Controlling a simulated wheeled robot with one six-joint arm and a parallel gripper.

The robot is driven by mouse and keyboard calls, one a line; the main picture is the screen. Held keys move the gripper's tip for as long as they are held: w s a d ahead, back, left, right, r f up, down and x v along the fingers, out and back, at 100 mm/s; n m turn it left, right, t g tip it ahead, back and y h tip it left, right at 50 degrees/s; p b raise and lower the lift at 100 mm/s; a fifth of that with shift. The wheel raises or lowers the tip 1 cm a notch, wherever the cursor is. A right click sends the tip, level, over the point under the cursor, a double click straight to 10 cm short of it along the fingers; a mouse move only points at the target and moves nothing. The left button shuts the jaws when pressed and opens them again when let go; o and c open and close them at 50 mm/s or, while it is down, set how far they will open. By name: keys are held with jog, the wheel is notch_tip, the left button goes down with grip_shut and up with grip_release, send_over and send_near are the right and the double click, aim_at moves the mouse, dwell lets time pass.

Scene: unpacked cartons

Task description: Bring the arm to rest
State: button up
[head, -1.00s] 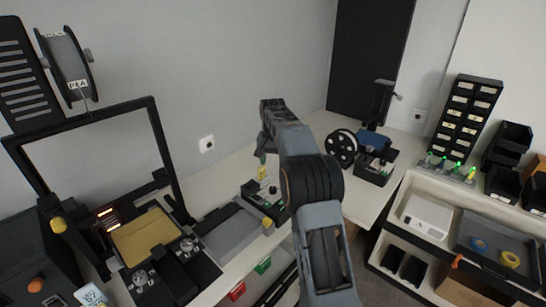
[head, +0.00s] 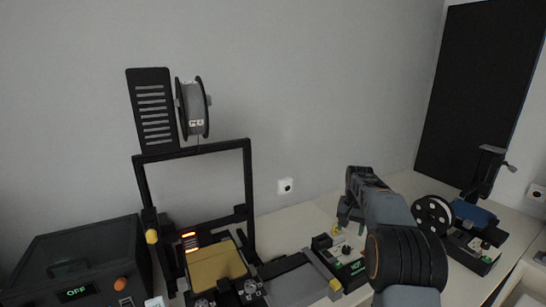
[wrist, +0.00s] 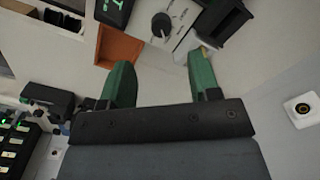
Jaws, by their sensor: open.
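My arm (head: 385,215) rises at the right of the head view, in front of the bench. My gripper (head: 345,218) is partly hidden behind my own arm in that view. The wrist view shows my gripper (wrist: 162,75) with two green fingers spread apart and nothing between them. Below the fingers lies a pale surface. I cannot tell the exact height of the fingers above it.
A 3D printer (head: 248,190) with a filament spool (head: 194,108) stands on the bench at left. A dark box with an OFF display (head: 76,292) is beside it. A spool device (head: 433,215) is right of my arm. A wall socket (head: 285,186) is behind.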

jog(key=s+a+r+n+t, duration=0.1)
jog(key=s+a, duration=0.3)
jog(key=s, duration=0.5)
jog(key=s+a+n+t, duration=0.1)
jog(key=s+a, duration=0.3)
jog(key=s, duration=0.6)
jog(key=s+a+r+n+t, duration=0.1)
jog(key=s+a+n+t, duration=0.1)
jog(key=s, duration=0.8)
jog(key=shift+s+a+r+n, duration=0.25)
jog(key=shift+a+r+n, duration=0.1)
jog(key=shift+a+n, duration=0.5)
